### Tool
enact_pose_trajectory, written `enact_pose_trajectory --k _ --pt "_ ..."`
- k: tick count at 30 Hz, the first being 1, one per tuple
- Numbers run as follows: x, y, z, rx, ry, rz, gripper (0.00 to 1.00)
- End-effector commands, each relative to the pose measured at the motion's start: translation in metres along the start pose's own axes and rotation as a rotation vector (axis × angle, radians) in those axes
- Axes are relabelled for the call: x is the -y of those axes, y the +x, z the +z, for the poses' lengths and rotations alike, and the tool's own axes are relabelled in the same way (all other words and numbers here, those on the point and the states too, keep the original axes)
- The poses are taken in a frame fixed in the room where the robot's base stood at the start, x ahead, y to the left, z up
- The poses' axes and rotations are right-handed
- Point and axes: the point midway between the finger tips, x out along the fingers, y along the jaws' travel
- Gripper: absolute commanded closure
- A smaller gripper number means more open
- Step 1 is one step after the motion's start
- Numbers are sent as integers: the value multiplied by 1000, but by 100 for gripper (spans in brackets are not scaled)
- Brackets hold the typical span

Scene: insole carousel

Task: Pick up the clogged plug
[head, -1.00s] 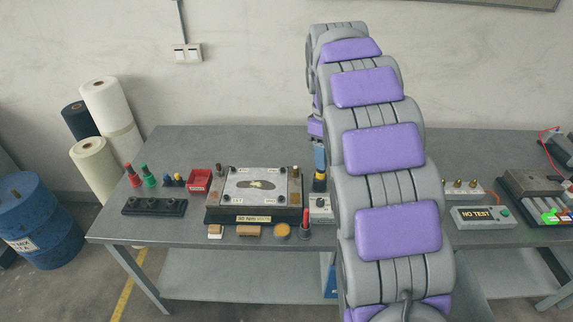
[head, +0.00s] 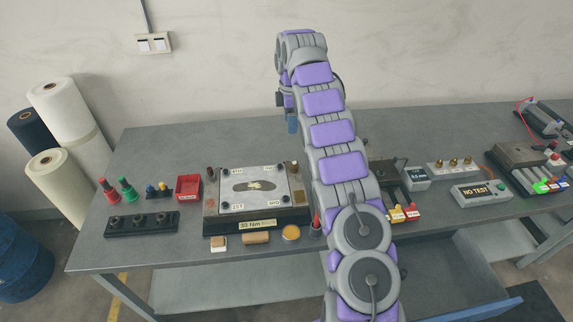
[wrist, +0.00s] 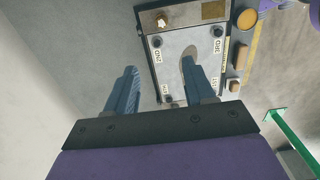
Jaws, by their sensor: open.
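I cannot tell for sure which piece is the clogged plug. A brass-topped plug (wrist: 161,20) stands at the mold's back right corner, and it also shows in the head view (head: 294,168). Another small brown post (head: 211,173) stands at the back left corner. The mold (head: 215,225) has a pale plate (head: 228,196) with corner bolts and a dark insole-shaped hollow. My gripper (wrist: 163,72) is open and empty, its two blue fingers apart above the mold in the wrist view. One finger hides part of the hollow. In the head view, my arm hides part of the table behind it.
Red and green bottles (head: 126,189), a red bin (head: 188,188) and a dark socket block (head: 140,224) are left of the mold. A "NO TEST" box (head: 481,194) is right. The table's back left is clear.

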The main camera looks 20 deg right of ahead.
Motion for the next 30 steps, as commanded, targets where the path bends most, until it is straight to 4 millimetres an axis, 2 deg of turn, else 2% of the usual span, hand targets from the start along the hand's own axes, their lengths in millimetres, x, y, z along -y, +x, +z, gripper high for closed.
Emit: enact_pose_trajectory --k 5,11,21,30 --pt "-2 32 7 -6 2 -4 46" --pt "0 52 1 0 3 -4 46" --pt "2 111 -3 3 2 -6 46" --pt "0 126 4 -3 2 -1 46"
